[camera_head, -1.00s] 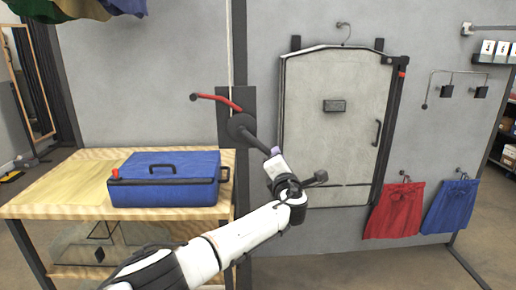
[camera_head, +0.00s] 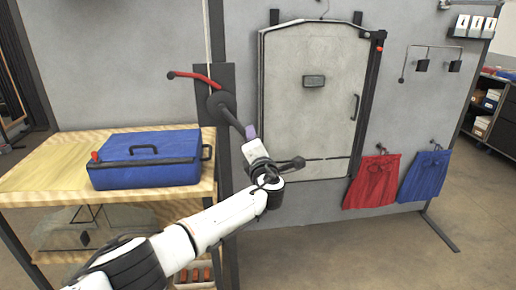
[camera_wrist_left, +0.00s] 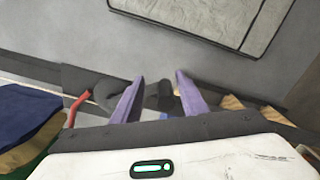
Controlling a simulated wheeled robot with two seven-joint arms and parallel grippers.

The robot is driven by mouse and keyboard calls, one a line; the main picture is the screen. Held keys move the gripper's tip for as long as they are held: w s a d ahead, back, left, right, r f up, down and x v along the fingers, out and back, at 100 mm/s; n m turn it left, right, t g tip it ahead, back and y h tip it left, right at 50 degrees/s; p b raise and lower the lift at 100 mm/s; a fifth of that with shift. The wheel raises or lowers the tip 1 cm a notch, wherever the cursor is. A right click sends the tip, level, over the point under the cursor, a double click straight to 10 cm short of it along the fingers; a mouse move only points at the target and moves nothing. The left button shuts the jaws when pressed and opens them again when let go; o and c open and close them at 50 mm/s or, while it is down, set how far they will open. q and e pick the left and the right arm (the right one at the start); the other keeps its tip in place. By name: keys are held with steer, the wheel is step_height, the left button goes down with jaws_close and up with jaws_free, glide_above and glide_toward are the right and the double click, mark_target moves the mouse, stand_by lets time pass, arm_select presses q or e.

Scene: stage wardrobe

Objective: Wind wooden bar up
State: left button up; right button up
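A dark winch (camera_head: 220,103) with a round disc is fixed to a dark upright panel on the grey wall. A red lever (camera_head: 192,77) reaches left from it, and a dark arm slopes down right from the disc. My left gripper (camera_head: 249,134) is at the lower end of this dark arm. In the left wrist view its purple fingers (camera_wrist_left: 160,97) stand apart, with a dark rounded part between them; I cannot tell whether they touch it. The red lever (camera_wrist_left: 78,105) shows left of the fingers. The wooden bar and my right gripper are not in view.
A blue case (camera_head: 150,172) lies on the wooden table (camera_head: 40,172) at left. Right of the winch is a pale framed panel (camera_head: 305,120) on the wall. Red (camera_head: 371,183) and blue (camera_head: 424,175) cloths hang farther right. A thin light cord (camera_head: 206,30) runs up above the winch.

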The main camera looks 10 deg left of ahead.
arm_select(q)
steer(key=p+v, duration=0.1)
steer(key=v, duration=0.7)
steer(key=shift+s, duration=0.25)
steer(key=shift+c, duration=0.4)
